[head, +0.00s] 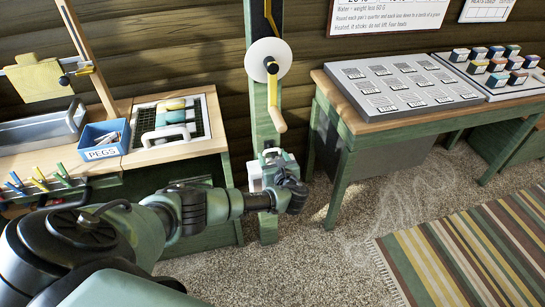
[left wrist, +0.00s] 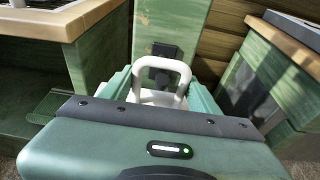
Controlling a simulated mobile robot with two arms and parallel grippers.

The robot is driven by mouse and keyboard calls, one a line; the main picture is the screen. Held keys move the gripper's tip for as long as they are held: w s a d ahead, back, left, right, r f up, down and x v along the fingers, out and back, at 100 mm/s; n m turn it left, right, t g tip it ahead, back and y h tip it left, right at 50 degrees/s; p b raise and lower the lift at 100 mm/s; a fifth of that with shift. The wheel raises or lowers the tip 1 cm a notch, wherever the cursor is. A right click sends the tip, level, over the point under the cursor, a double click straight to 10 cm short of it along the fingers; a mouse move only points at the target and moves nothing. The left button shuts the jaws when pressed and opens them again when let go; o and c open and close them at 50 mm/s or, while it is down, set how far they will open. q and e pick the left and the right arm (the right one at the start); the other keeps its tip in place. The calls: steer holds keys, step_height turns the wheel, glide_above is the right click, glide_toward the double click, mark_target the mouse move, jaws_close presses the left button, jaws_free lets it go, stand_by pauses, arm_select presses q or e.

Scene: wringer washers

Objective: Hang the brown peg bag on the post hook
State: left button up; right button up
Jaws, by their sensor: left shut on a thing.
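My left gripper (head: 276,158) reaches low to the front of the green wooden post (head: 262,110). In the left wrist view my left gripper (left wrist: 160,95) is shut on a white looped handle (left wrist: 163,64), which stands up between its fingers. What hangs below the handle is hidden by the gripper; a pale part (head: 254,176) shows beside it in the head view. I cannot make out any brown on it. A dark bracket (left wrist: 166,50), perhaps the hook, sits on the post just beyond the handle. My right gripper is not in view.
A white disc (head: 266,52) with a yellow crank (head: 276,108) sits on the post above my gripper. A bench with a blue PEGS box (head: 88,138) stands left, another desk (head: 340,108) right. A striped rug (head: 470,245) lies on the carpet.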

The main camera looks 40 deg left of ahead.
arm_select(q)
steer(key=shift+f, duration=0.4)
stand_by(0.4)
steer(key=o, duration=1.8)
steer(key=shift+c, duration=0.2)
steer(key=v, duration=0.8)
steer(key=s+d+f+n+g+h, duration=0.2)
steer(key=s+f+n, duration=0.1)
steer(key=s+f, duration=0.55)
steer(key=s+d+f+n+g+h, duration=0.1)
steer(key=s+f+n+g+h, duration=0.25)
steer(key=f, duration=0.85)
steer(key=s+d+f+n+g+h, duration=0.15)
steer(key=s+f+n, duration=0.25)
steer(key=s+f, duration=0.55)
steer(key=s+d+f+n+h, duration=0.1)
steer(key=s+d+f+n, duration=0.1)
steer(key=s, duration=0.7)
steer(key=s+d+f+n+g+h, duration=0.1)
steer(key=s+f+n, duration=0.4)
steer(key=s, duration=0.5)
steer(key=s+d+f+n+h, duration=0.2)
steer(key=s+d+f+n, duration=0.2)
steer(key=s, duration=0.6)
steer(key=shift+f+n+g, duration=0.15)
steer(key=shift+n+g, duration=0.15)
steer(key=shift+n, duration=0.75)
